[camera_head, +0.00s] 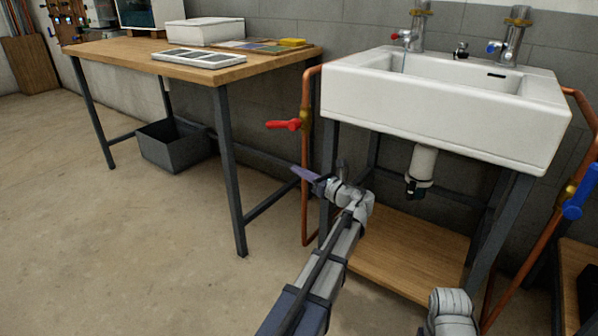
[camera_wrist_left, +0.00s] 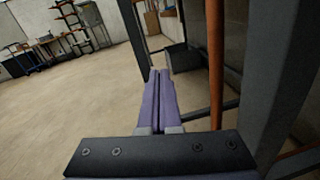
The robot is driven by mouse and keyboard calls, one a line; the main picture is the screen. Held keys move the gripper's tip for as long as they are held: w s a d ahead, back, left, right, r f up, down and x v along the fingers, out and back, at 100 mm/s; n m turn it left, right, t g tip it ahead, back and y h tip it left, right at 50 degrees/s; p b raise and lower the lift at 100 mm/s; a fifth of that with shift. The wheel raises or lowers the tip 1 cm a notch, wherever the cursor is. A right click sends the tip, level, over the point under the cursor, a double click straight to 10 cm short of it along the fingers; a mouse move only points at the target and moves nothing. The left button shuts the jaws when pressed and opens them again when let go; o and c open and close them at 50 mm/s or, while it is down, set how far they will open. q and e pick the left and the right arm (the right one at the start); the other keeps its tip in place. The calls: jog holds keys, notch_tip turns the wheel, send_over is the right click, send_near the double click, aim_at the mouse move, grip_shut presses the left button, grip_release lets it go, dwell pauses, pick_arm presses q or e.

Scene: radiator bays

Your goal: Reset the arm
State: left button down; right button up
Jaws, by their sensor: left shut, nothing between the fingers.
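My left arm reaches forward from the bottom of the head view. Its gripper (camera_head: 304,173) is in front of the left side of the sink stand, below a red lever valve (camera_head: 284,124). In the left wrist view the two purple fingers (camera_wrist_left: 158,98) lie together, shut with nothing between them. A copper pipe (camera_wrist_left: 216,62) runs upright just to the right of the fingers in that view. Part of my other arm shows at the bottom right of the head view, but its gripper is not seen.
A white sink (camera_head: 440,105) stands on a dark metal frame with a wooden shelf (camera_head: 410,258). A wooden table (camera_head: 215,70) stands left, with a dark bin (camera_head: 175,148) under it. A blue lever (camera_head: 578,195) is at far right. Open floor (camera_head: 110,240) lies left.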

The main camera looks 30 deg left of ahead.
pick_arm(q)
jog(key=s+d+f+n+g+h+p, duration=0.1)
jog(key=s+d+n+h+p, duration=0.55)
jog(key=d, duration=0.55)
jog(key=s+d+f+n+g+h+p, duration=0.1)
jog(key=s+d+n+g+h+p, duration=0.1)
jog(key=s+d+n+h+p, duration=0.65)
jog(key=s+d+n+g+h+p, duration=0.1)
jog(key=s+d+n+p, duration=0.3)
jog(key=s+d, duration=0.9)
jog(key=w+d+r+p, duration=0.1)
jog(key=r+p, duration=1.7)
jog(key=p, duration=0.1)
jog(key=w+d+r+p, duration=0.1)
jog(key=d+r+p, duration=0.1)
jog(key=r+p, duration=1.7)
jog(key=shift+w+d+m+h, duration=0.25)
jog(key=shift+d+m+h, duration=0.05)
